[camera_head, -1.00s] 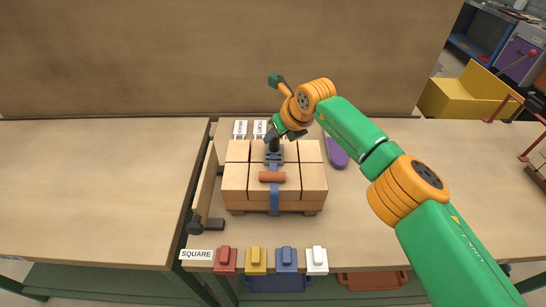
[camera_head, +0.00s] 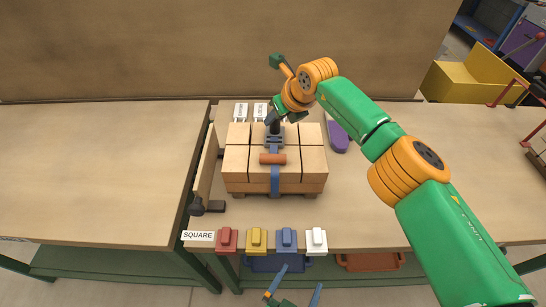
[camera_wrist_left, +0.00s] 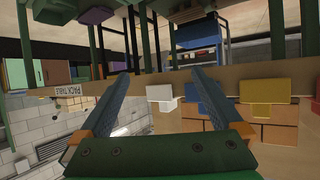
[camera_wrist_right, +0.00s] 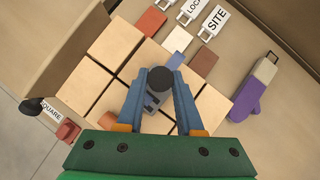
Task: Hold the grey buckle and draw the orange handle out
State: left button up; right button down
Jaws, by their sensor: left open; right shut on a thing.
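My right gripper (camera_head: 274,126) is shut on the dark upper part of the buckle (camera_wrist_right: 157,82). My left gripper (camera_head: 291,285) is open and empty, low in front of the table edge; its spread fingers show in the left wrist view (camera_wrist_left: 166,82).
Red (camera_head: 227,239), yellow (camera_head: 257,239), blue (camera_head: 287,238) and white (camera_head: 316,239) blocks line the front edge beside a SQUARE label (camera_head: 198,236). A wooden board (camera_head: 206,160) stands left of the bricks. A purple object (camera_head: 337,137) lies to the right.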

pick_arm(q)
jog(key=d+r+t+h, duration=0.2)
jog(key=d+r, duration=0.1)
jog(key=r, duration=0.4)
jog(key=n+t+y, duration=0.5)
jog(key=y, duration=0.2)
send_near(272, 163)
jog(key=w, duration=0.7)
jog(key=w+d, duration=0.1)
jog(key=w, duration=0.3)
jog(key=shift+w+f, duration=0.1)
jog(key=shift+w, duration=0.1)
jog(key=c, duration=1.4)
jog(key=s, duration=0.7)
jog(key=shift+s+a, duration=0.1)
jog(key=shift+a, duration=0.1)
jog(key=o, duration=1.4)
jog(key=s, duration=1.1)
jog(key=shift+s+a, duration=0.3)
jog(key=shift+s, duration=0.1)
